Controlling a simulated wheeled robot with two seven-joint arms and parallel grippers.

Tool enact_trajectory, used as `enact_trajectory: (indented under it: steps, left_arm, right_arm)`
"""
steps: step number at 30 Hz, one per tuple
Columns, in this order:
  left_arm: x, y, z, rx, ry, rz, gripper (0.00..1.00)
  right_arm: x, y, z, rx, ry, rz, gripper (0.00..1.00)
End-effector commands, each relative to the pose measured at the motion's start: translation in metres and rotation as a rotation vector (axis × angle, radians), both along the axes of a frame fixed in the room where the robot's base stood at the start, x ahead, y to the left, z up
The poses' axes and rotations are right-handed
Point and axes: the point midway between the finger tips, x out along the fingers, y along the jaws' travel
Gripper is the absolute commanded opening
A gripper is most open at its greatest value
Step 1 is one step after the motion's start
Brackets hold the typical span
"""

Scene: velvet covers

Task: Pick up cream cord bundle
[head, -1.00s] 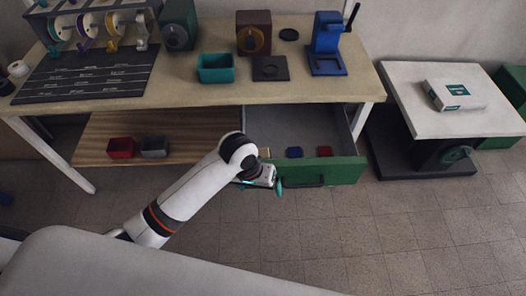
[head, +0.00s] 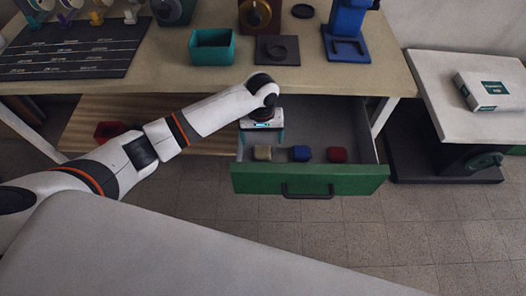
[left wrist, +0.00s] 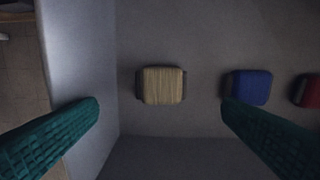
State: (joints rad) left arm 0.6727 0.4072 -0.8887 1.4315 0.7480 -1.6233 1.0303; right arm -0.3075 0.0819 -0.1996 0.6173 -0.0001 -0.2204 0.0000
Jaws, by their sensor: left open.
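The cream cord bundle (head: 262,153) lies in the open green drawer (head: 310,181), at the left of a row of bundles. In the left wrist view the cream cord bundle (left wrist: 162,86) is a small ribbed block with dark ends, lying on the grey drawer floor. My left gripper (head: 262,134) is over the left part of the drawer, just behind the bundle in the head view. Its teal fingers (left wrist: 165,115) are wide apart and empty, with the bundle between and beyond their tips. My right gripper is not in view.
A blue bundle (head: 300,153) and a red bundle (head: 337,155) lie to the right in the drawer. The drawer's left wall (left wrist: 85,75) is close to one finger. The workbench top (head: 180,75) stands above and behind the drawer.

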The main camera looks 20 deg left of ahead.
Motion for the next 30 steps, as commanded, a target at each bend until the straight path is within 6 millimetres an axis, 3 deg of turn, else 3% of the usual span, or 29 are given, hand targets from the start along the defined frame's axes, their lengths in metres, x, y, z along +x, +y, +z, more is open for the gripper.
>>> enact_trajectory:
  steps: [4, 8, 18, 26, 30]
  left_arm:
    - [0.000, 0.000, -0.020, 0.000, 0.001, 0.000, 0.89]
    - [0.000, -0.001, -0.027, -0.001, 0.000, -0.001, 0.89]
    - [0.003, -0.001, -0.072, 0.001, -0.001, -0.002, 0.89]
    - [0.003, -0.001, -0.076, -0.001, -0.001, -0.002, 0.89]
    - [0.003, -0.001, -0.076, -0.001, -0.001, -0.002, 0.71]
  right_arm:
    - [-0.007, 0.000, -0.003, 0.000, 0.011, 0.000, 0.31]
    - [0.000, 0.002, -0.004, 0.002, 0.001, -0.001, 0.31]
    - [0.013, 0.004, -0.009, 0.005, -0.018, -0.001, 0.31]
    - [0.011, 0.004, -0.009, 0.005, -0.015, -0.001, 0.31]
    - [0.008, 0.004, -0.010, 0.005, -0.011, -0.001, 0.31]
